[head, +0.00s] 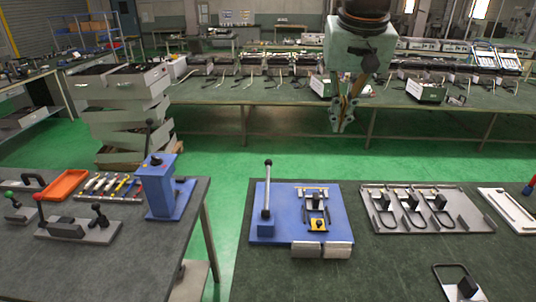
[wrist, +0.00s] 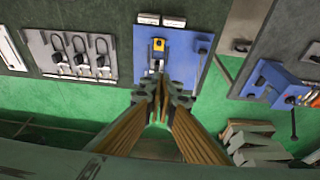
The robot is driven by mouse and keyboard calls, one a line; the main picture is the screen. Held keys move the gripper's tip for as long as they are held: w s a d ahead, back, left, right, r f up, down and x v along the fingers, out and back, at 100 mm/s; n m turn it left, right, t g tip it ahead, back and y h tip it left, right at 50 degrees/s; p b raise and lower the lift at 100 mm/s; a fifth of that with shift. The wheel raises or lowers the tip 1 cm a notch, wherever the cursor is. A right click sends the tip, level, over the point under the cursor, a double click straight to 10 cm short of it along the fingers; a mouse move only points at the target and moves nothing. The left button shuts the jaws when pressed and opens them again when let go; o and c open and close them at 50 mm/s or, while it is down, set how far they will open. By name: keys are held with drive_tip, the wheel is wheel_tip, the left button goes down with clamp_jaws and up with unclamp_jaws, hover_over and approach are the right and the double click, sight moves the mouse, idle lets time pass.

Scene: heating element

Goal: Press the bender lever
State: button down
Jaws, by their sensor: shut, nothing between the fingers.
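The bender appears to be the blue base plate (head: 285,230) with a fixture on the right-hand table. Its grey lever (head: 267,196) with a black knob stands upright at the plate's left side. In the wrist view the blue plate (wrist: 180,72) is at top centre, with the lever (wrist: 202,60) near its right edge. A heating element piece (head: 314,202) sits on the fixture. My gripper (head: 340,122) hangs in the air, pointing down, apart from the lever. It is shut and empty; its fingertips (wrist: 159,90) overlap the plate's edge in the wrist view.
A grey tray (head: 470,218) with several looped elements lies right of the plate. The left table (head: 120,265) holds a blue press (head: 160,188), an orange tray (head: 63,185) and small levers. Green floor (head: 235,165) separates the tables. Stacked boxes (head: 125,105) stand behind.

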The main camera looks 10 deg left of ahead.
drive_tip(key=w+a+f+p, duration=0.1)
drive_tip(key=w+a+f, duration=0.4)
drive_tip(key=w, duration=0.4)
drive_tip(key=w+a+f+p, duration=0.1)
drive_tip(key=w+a+f, duration=0.4)
drive_tip(key=w+a, duration=0.3)
drive_tip(key=w+a+f+p, duration=0.2)
drive_tip(key=w+a+f, duration=0.4)
drive_tip(key=w, duration=0.4)
drive_tip(key=shift+w+a, duration=0.2)
drive_tip(key=shift+a, duration=0.45)
drive_tip(key=shift+f, duration=0.15)
hover_over(269, 159)
drive_tip(key=s, duration=0.1)
drive_tip(key=f, duration=1.1)
drive_tip(key=shift+s+a+f, duration=0.1)
drive_tip(key=shift+s+f, duration=0.1)
drive_tip(key=shift+f, duration=1)
drive_tip(key=shift+w+f+p, duration=0.15)
drive_tip(key=shift+p, duration=0.25)
